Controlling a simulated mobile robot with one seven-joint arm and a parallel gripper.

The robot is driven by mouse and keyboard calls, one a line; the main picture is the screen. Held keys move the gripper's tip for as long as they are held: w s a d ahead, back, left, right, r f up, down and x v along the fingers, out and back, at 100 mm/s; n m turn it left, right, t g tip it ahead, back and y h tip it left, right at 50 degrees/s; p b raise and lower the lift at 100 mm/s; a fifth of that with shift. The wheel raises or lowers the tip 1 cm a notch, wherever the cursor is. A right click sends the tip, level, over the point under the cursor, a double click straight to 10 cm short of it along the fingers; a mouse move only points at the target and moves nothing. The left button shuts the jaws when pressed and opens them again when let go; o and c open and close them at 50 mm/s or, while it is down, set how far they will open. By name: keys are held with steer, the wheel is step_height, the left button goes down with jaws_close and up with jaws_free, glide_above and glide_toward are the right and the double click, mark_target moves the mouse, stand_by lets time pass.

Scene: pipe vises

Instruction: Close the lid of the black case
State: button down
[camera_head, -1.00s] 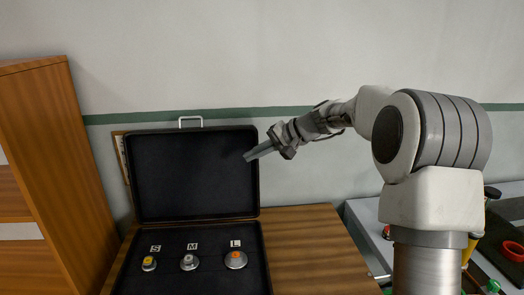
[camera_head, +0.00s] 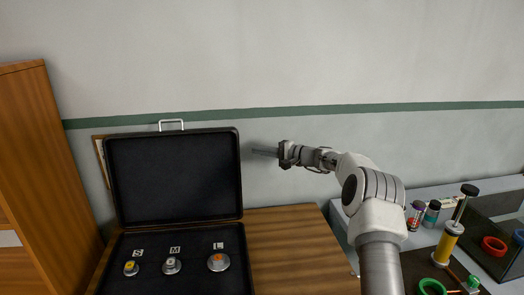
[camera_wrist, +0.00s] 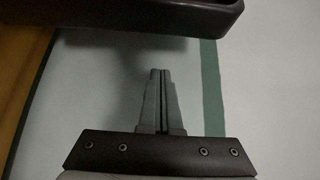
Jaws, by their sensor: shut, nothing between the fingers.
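The black case stands open on a wooden table, its lid (camera_head: 172,178) upright at the back and its base (camera_head: 200,277) flat in front. A silver handle (camera_head: 171,121) sits on the lid's top edge. The base holds three round metal pieces marked S (camera_head: 131,268), M (camera_head: 172,265) and L (camera_head: 218,262). My gripper (camera_head: 254,151) is shut and empty, just right of the lid's upper right edge, apparently not touching it. In the wrist view, my shut fingers (camera_wrist: 161,75) point toward the wall, with a dark edge of the lid (camera_wrist: 130,15) above them.
A wooden cabinet (camera_head: 45,165) stands at the left. The wooden table (camera_head: 295,255) is bare right of the case. A bench at the right holds a yellow cylinder (camera_head: 448,243), a red ring (camera_head: 494,245) and small jars. The wall is close behind the lid.

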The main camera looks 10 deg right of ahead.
steer(key=r+p+x, duration=0.1)
steer(key=p+x, duration=0.1)
steer(key=x, duration=0.5)
steer(key=s, duration=0.4)
steer(key=shift+s+d+f, duration=0.1)
steer(key=shift+d+f, duration=0.05)
steer(key=shift+d, duration=0.05)
steer(key=shift+s+f+b, duration=0.1)
steer(key=shift+s+b, duration=0.1)
steer(key=shift+b, duration=0.45)
